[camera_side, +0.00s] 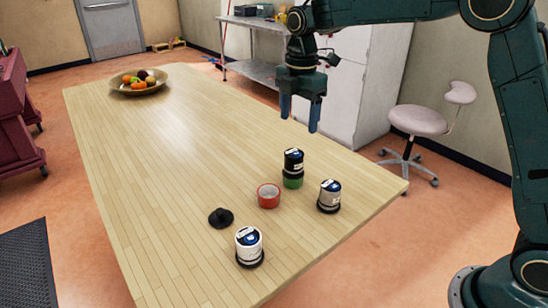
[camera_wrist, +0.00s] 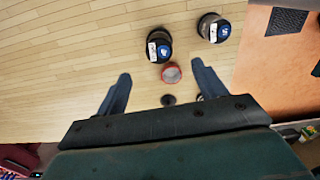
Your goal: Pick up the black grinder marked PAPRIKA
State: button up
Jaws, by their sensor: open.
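In the wrist view the black grinder (camera_wrist: 159,47) shows from above with a blue top, beyond the fingertips. My gripper (camera_side: 300,114) is open and empty, pointing down, above and apart from the grinder. In the wrist view both fingers of my gripper (camera_wrist: 160,72) are spread wide.
A white grinder (camera_side: 330,194) stands right of the black one, another (camera_side: 249,243) nearer the front. A fruit bowl (camera_side: 138,84) sits at the far end. The table's middle is clear.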

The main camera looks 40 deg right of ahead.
aim_at(295, 151)
notch_tip(295, 151, down, 6)
jog(key=shift+f, duration=0.25)
jog(key=shift+w+a+f, duration=0.1)
jog(key=shift+f, duration=1.2)
jog(key=shift+w+a+f, duration=0.1)
jog(key=shift+f, duration=1.2)
jog(key=c, duration=1.4)
jog(key=shift+o, duration=0.2)
jog(key=shift+r, duration=0.15)
notch_tip(295, 151, up, 20)
